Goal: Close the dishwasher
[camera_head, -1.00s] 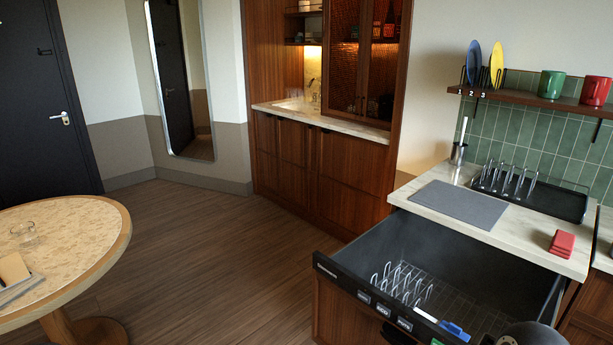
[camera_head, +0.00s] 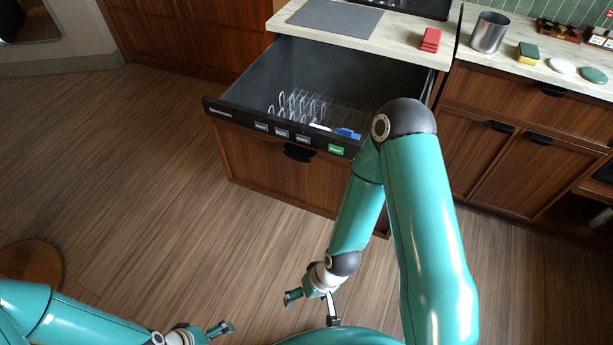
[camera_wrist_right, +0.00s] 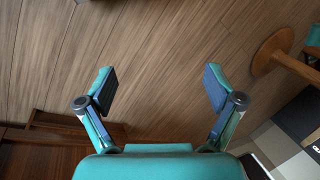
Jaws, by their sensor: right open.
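The dishwasher is a drawer type with a black front panel (camera_head: 232,111), and it stands pulled out from under the counter. Its dark tub is open at the top and holds a white wire rack (camera_head: 297,104) and a blue-and-white item (camera_head: 347,132). The panel has several small labels and a green one. My right gripper (camera_head: 312,309) is low in front of the drawer, apart from it. In the right wrist view this gripper (camera_wrist_right: 160,88) is open and empty above the wood floor.
Wooden cabinets (camera_head: 500,115) stand to the right. A round table base (camera_head: 28,268) is at left. The floor before the drawer is clear.

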